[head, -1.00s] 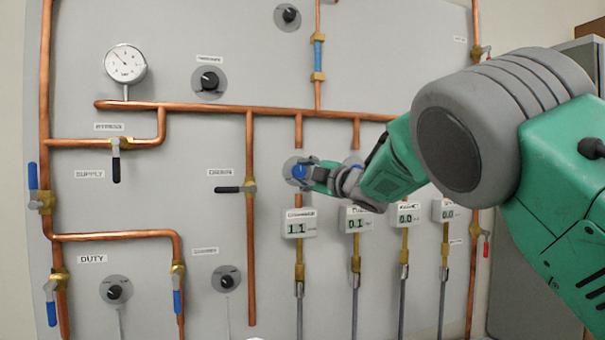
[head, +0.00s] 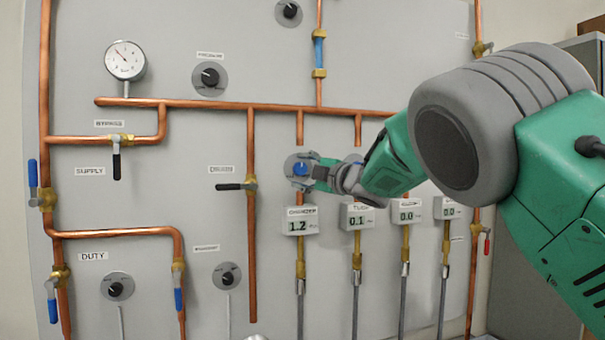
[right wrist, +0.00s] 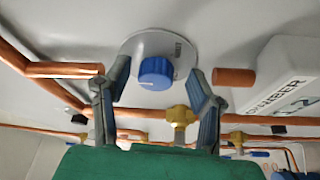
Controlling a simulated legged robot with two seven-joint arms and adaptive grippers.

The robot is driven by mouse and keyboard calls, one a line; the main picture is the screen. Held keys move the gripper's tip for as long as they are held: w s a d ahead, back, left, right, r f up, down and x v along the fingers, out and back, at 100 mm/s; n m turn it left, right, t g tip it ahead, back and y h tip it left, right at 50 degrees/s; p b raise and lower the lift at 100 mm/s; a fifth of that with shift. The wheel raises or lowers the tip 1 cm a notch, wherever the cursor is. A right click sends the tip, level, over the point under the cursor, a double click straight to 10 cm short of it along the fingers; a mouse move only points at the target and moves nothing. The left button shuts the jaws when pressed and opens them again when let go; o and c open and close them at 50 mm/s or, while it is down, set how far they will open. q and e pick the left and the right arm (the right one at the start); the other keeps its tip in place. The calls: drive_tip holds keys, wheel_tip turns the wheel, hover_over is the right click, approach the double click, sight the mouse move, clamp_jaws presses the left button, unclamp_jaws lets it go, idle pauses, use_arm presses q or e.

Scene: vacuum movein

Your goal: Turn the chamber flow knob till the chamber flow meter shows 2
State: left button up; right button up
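The blue chamber flow knob (head: 300,169) sits on a round grey plate on the wall panel. It also shows in the right wrist view (right wrist: 156,72), where its whole face is visible. The chamber flow meter (head: 300,221) below it reads 1.2; its white housing shows in part at the right of the right wrist view (right wrist: 285,80). My right gripper (head: 309,171) is at the knob. In the right wrist view its two fingers stand on either side of the knob, with gaps between them and it. My left gripper is not in view.
Other meters (head: 357,216) stand in a row to the right, reading 0.1, 0.0 and 0.0. Copper pipes (head: 220,106) run across the panel close to the knob. A black-handled valve (head: 230,186) lies to its left. The pressure dial (head: 125,61) is at upper left.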

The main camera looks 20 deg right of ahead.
drive_tip(key=shift+s+r, duration=0.1)
drive_tip(key=shift+s, duration=0.05)
drive_tip(key=shift+s+d, duration=0.2)
drive_tip(key=shift+s, duration=0.15)
drive_tip(key=v, duration=1)
drive_tip(key=shift+s+d, duration=0.2)
drive_tip(key=shift+s, duration=0.1)
